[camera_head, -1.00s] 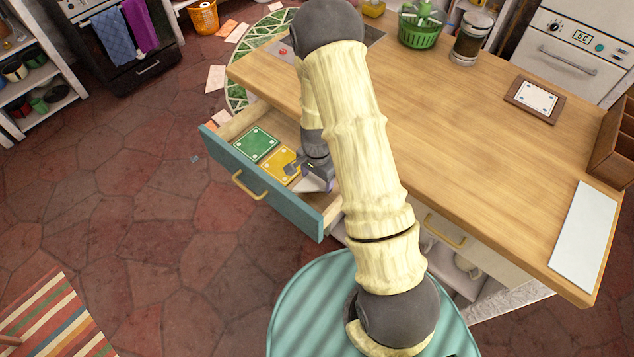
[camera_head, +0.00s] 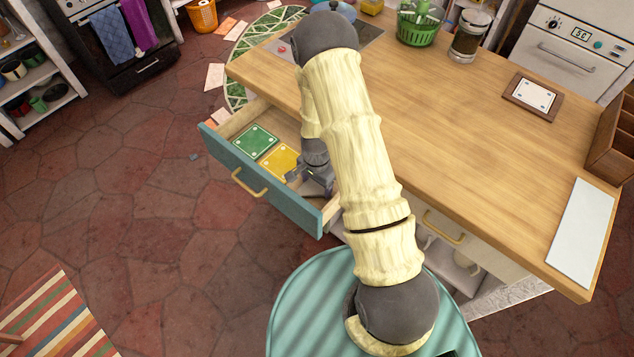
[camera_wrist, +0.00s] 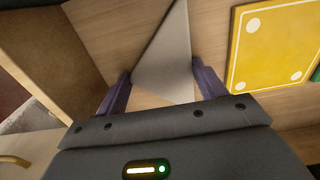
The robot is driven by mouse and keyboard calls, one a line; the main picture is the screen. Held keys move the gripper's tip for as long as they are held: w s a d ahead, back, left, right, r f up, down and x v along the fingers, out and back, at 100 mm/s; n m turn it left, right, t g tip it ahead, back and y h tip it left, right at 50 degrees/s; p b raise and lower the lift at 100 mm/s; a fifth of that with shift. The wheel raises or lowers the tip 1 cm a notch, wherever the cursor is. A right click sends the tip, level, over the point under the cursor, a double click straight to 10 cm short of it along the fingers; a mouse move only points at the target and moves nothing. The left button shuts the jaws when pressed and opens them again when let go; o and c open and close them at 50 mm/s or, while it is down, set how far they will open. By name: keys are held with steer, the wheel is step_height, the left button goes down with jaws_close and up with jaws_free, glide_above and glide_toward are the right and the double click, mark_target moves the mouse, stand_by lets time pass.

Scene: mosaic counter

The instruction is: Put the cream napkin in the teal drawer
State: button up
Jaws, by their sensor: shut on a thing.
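The teal drawer (camera_head: 262,184) is pulled open from the counter. My gripper (camera_head: 316,184) is down inside its right part, beside the yellow square. In the wrist view, the purple fingers of my gripper (camera_wrist: 161,72) are shut on the cream napkin (camera_wrist: 168,58). The napkin looks pale grey there and shows as a folded, pointed shape over the drawer's wooden floor. I cannot tell whether it touches the floor. In the head view the napkin is hidden behind my gripper.
A green square (camera_head: 255,142) and a yellow square (camera_head: 281,162) lie in the drawer, left of my gripper; the yellow one also shows in the wrist view (camera_wrist: 270,45). The wooden counter (camera_head: 450,130) edges the drawer on the right. A drawer wall stands close to my gripper.

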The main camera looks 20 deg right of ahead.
mark_target(317, 186)
steer(key=o, duration=0.9)
steer(key=shift+f, duration=0.1)
steer(key=shift+o, duration=0.2)
steer(key=shift+w+r, duration=0.15)
steer(key=shift+r, duration=0.6)
step_height(317, 186, up, 11)
steer(key=shift+b, duration=0.45)
steer(key=shift+f, duration=0.1)
